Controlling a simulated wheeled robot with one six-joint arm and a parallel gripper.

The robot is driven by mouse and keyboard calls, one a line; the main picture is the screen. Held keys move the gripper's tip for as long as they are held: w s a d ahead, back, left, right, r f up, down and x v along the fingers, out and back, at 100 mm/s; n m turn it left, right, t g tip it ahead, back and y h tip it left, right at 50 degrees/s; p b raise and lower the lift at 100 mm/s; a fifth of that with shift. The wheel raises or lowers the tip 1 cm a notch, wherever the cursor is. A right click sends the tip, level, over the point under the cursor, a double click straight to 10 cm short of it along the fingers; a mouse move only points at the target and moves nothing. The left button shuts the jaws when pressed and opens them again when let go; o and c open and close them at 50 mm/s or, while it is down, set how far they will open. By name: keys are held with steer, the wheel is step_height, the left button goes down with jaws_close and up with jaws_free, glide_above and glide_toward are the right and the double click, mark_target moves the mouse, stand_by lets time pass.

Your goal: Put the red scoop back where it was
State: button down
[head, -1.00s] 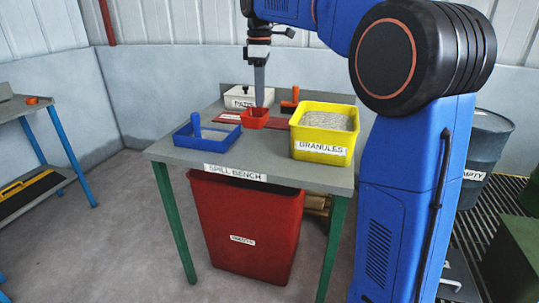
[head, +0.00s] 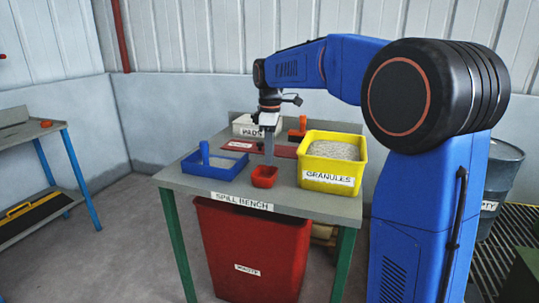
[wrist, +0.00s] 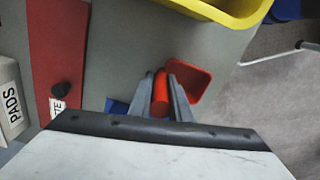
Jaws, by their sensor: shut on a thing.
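The red scoop (head: 264,177) is upright in the head view, between the blue tray and the yellow granules bin near the front of the bench. My gripper (head: 269,154) points down and is shut on the scoop's handle. In the wrist view the red handle (wrist: 160,96) sits between the two grey fingers (wrist: 170,98), with the scoop's cup (wrist: 190,84) just beyond them. I cannot tell whether the scoop touches the bench top.
The yellow granules bin (head: 328,180) stands close on the right. The blue tray (head: 168,182) with a blue handle is on the left. A red board (head: 222,161), the white pads box (head: 242,130) and an orange-handled thing (head: 298,128) are behind. The waste bin (head: 255,240) is below.

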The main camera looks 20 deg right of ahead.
steer(key=shift+f, duration=0.1)
steer(key=c, duration=1.6)
jaws_free()
steer(key=shift+c, duration=0.2)
step_height(320, 180, up, 12)
steer(key=shift+r, duration=0.15)
steer(key=s+d+f+m+t, duration=0.1)
steer(key=s+d+f+m, duration=0.2)
steer(key=s, duration=0.7)
steer(key=s+f+m+t, duration=0.1)
steer(key=s+f+m, duration=0.35)
steer(key=s, duration=0.65)
steer(key=s+d+f+m+t, duration=0.1)
steer(key=s+f+m, duration=0.4)
steer(key=s+f, duration=1.1)
steer(key=shift+d+f+t, duration=0.25)
steer(key=shift+f+t, duration=0.15)
steer(key=shift+t, duration=0.4)
